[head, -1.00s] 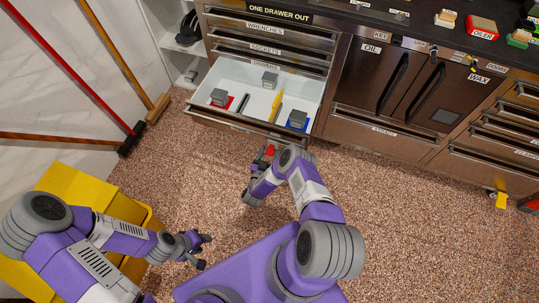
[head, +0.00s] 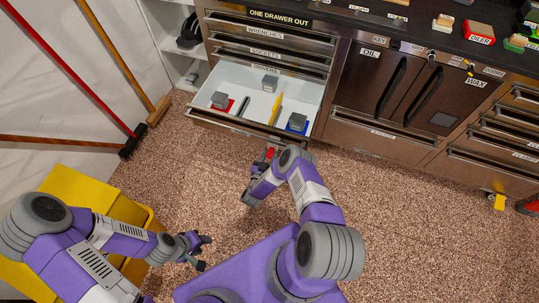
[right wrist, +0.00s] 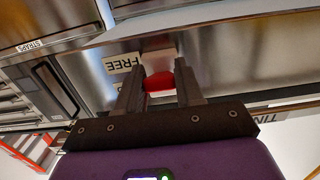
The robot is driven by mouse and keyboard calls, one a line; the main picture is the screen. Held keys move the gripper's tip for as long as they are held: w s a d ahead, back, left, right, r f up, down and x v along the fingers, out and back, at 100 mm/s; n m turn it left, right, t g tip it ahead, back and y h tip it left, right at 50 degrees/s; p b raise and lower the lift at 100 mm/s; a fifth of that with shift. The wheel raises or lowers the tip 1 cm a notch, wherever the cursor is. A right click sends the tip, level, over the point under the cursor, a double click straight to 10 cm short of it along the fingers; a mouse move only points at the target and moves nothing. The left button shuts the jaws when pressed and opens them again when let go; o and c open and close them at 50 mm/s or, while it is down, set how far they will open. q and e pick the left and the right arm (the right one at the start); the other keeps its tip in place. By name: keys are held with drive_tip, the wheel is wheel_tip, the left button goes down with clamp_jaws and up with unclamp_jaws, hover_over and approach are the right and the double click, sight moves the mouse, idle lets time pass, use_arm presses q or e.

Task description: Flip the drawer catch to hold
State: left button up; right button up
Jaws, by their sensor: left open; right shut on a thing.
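The red catch (right wrist: 159,82) shows in the right wrist view between the fingers of my right gripper (right wrist: 160,88), which is shut on it. A label reading FREE (right wrist: 123,63) is beside it on the steel front. In the head view my right gripper (head: 265,158) is at the front of the pulled-out drawer (head: 235,127), with a bit of red at its tips. The catch's exact turn is hard to tell, and no hold label is readable. My left gripper (head: 203,252) is open and empty above the floor, well away from the drawer.
A yellow bin (head: 80,190) stands at left. Brooms lean on the left wall. Closed cupboard doors (head: 395,85) are to the right.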

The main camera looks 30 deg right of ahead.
sight(271, 151)
wheel_tip(271, 151, up, 3)
drive_tip(key=g+y+p, duration=0.2)
drive_tip(key=y+p, duration=0.1)
drive_tip(key=p, duration=0.4)
drive_tip(key=shift+a+f+g+y, duration=0.1)
drive_tip(key=shift+f+g+y, duration=0.05)
drive_tip(key=shift+g+y, duration=0.25)
drive_tip(key=shift+r+g+y+p, duration=0.25)
drive_tip(key=shift+g+y+p, duration=0.55)
drive_tip(key=shift+y+p, duration=0.15)
drive_tip(key=shift+r+g+y+p, duration=0.2)
drive_tip(key=shift+g+y+p, duration=0.2)
drive_tip(key=shift+g+y, duration=0.2)
drive_tip(key=o, duration=1)
drive_tip(key=shift+o, duration=0.2)
drive_tip(key=p+v, duration=0.2)
drive_tip(key=v, duration=0.5)
drive_tip(key=shift+r, duration=0.25)
